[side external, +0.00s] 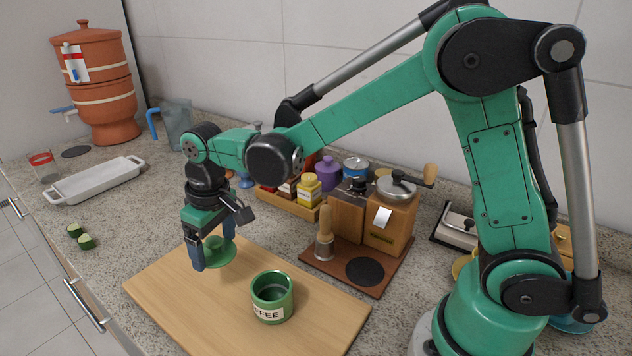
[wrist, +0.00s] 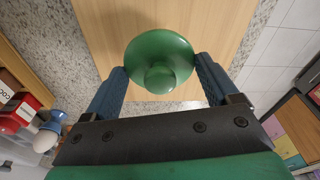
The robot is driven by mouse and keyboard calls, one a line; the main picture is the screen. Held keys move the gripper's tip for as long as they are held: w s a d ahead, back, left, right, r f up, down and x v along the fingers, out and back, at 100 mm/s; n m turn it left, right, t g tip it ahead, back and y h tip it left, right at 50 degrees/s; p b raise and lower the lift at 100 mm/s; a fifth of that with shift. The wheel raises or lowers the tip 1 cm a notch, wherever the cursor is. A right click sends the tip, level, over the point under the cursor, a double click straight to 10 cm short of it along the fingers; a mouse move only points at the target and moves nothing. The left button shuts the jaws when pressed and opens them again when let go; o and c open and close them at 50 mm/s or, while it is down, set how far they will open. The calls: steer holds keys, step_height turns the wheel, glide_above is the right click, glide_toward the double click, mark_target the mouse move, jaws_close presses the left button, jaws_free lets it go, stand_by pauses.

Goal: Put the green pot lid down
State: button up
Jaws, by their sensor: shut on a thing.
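The green pot lid (side external: 218,256) is round with a knob on top and sits between the fingers of my gripper (side external: 212,252). The wrist view shows the lid (wrist: 160,48) from above, knob towards the camera, with a blue finger on each side of it. My gripper (wrist: 160,66) is shut on the lid. The lid is over the left back part of the wooden board (side external: 165,288); whether it touches the board I cannot tell. A green pot (side external: 271,300) labelled "COFFEE" stands open on the board, to the right of and nearer than the lid.
A wooden coffee grinder (side external: 392,225) and a tamper (side external: 325,238) on a brown tray stand right of the board. Spice jars (side external: 309,190) stand behind. A white dish (side external: 97,182) and cut cucumber pieces (side external: 82,237) lie left. The board's front left is clear.

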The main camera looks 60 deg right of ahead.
mark_target(224, 280)
steer(key=shift+f, duration=2.65)
steer(key=shift+f, duration=0.15)
steer(key=o, duration=1.1)
steer(key=shift+c, duration=0.2)
